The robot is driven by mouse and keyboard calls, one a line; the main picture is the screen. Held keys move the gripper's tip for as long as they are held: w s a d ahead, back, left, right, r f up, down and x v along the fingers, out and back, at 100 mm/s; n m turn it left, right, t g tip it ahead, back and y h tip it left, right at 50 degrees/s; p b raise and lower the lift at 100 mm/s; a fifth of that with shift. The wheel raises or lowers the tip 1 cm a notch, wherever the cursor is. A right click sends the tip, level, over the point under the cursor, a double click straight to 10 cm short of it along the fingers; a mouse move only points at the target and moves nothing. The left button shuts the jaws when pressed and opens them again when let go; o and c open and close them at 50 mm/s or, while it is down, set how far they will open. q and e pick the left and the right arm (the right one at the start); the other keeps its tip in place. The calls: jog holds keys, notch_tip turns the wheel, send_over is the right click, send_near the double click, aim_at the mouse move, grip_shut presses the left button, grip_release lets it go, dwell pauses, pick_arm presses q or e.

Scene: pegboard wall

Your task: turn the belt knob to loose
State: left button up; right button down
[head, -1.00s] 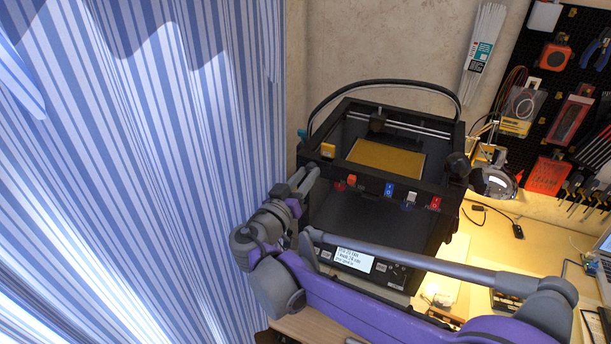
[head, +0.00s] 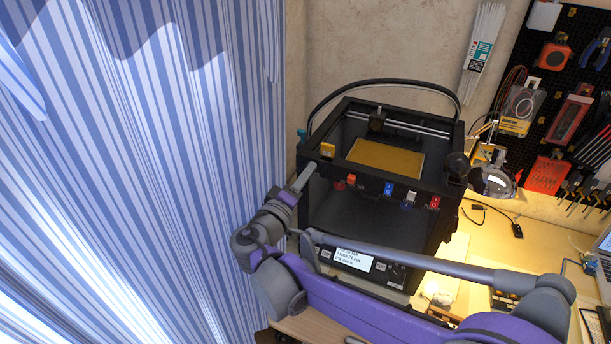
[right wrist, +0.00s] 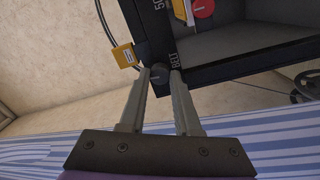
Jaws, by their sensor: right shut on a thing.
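The belt knob (right wrist: 158,74) is a small dark round knob with a light pointer line, beside the printed word BELT on the black printer (head: 345,205). My right gripper (right wrist: 160,78) is shut on it, one finger on each side, in the right wrist view. In the head view my right gripper (head: 305,177) reaches the printer's front left upper corner, and the knob itself cannot be made out there. How the pointer stands against any loose mark cannot be told. My left gripper is not in view.
A yellow tag (right wrist: 124,56) sits close to the knob, and a red knob (right wrist: 203,8) lies farther along. Several coloured switches line the printer's front edge. A striped curtain (head: 140,170) hangs close on the left. A desk lamp (head: 492,181) stands right of the printer.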

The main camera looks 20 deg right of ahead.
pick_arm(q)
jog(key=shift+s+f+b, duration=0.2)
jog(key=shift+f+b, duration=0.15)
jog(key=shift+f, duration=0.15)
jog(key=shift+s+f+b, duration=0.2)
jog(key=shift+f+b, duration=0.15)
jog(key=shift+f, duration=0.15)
pick_arm(e)
jog(key=n, duration=1.3)
jog(key=shift+n, duration=0.3)
jog(key=c, duration=0.6)
grip_release()
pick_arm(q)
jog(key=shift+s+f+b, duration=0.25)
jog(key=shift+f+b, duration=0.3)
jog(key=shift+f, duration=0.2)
pick_arm(e)
jog(key=v, duration=1.1)
jog(key=shift+s+d+r, duration=0.1)
jog(key=shift+d, duration=0.1)
